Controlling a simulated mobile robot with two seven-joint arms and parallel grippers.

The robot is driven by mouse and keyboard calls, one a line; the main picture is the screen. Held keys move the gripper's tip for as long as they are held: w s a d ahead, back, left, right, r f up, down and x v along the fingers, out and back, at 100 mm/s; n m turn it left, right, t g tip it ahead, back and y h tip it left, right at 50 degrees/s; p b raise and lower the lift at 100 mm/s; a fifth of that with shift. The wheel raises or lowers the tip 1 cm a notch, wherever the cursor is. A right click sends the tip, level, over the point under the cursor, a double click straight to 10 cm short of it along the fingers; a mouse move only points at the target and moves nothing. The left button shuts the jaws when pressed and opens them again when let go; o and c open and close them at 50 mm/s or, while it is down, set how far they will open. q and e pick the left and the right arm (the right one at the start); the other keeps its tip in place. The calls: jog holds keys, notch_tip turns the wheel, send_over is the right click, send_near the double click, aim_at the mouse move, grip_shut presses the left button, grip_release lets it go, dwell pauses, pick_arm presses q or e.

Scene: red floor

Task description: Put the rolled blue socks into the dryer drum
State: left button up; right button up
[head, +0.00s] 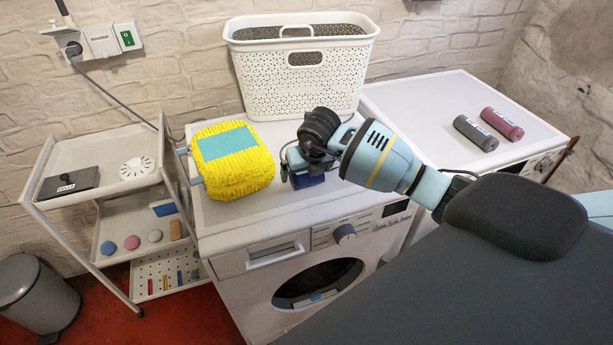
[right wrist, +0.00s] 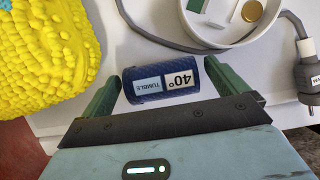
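The rolled blue socks (right wrist: 160,82) lie on the white machine top, a dark blue roll with a "40° TUMBLE" label. In the head view the roll (head: 308,180) is partly hidden by my right gripper. My right gripper (right wrist: 163,80) is open, its green fingers on either side of the roll's ends, with small gaps seeming to show. The dryer drum (head: 318,284) shows as a dark round opening in the front of the machine below; something small and light blue shows at its lower edge. My left gripper is not in view.
A yellow bobbly block (head: 232,172) with a blue patch sits left of the socks. A white basket (head: 302,85) stands behind. A grey roll (head: 476,133) and a pink roll (head: 502,123) lie on the right-hand machine. A white trolley (head: 98,180) stands left.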

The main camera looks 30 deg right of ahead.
aim_at(305, 173)
jog(key=c, duration=0.9)
jog(key=shift+r, duration=0.95)
jog(key=shift+s+a+r, duration=0.15)
jog(key=shift+a+r, duration=0.05)
jog(key=shift+r, duration=0.25)
jog(key=shift+s+a+r, duration=0.15)
jog(key=shift+a+r, duration=0.05)
jog(key=shift+r, duration=0.2)
jog(key=s+a+r, duration=0.1)
jog(key=s+a, duration=0.9)
jog(key=a, duration=0.1)
jog(key=shift+s+r, duration=0.2)
